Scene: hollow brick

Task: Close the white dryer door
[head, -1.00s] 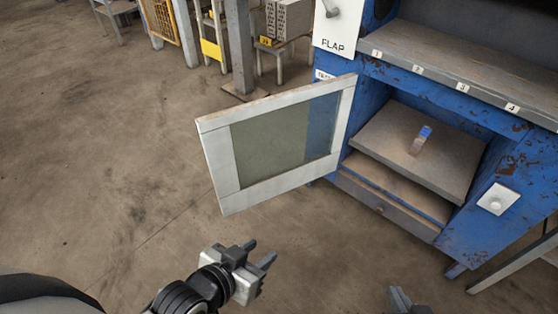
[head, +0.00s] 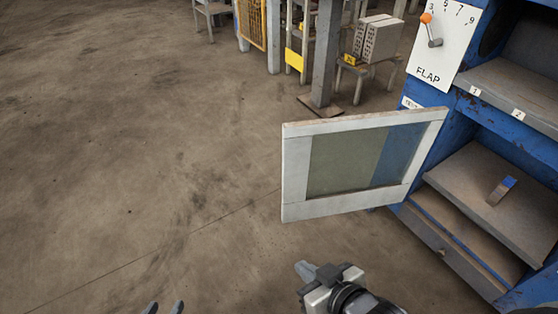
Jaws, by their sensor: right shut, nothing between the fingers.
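The white-framed dryer door (head: 297,180) with a glass pane stands wide open, swung out to the left from the blue dryer (head: 466,118). Its hinge side is at the right, by the dryer's front edge. My right gripper (head: 305,270) is shut and empty, below the door in the picture and apart from it.
Inside the dryer, a small blue-topped block (head: 501,190) lies on a grey shelf (head: 466,180). A FLAP panel (head: 436,50) has an orange-knobbed lever. A stand with hollow bricks (head: 377,40) and a grey post (head: 327,55) are behind. The floor at left is clear.

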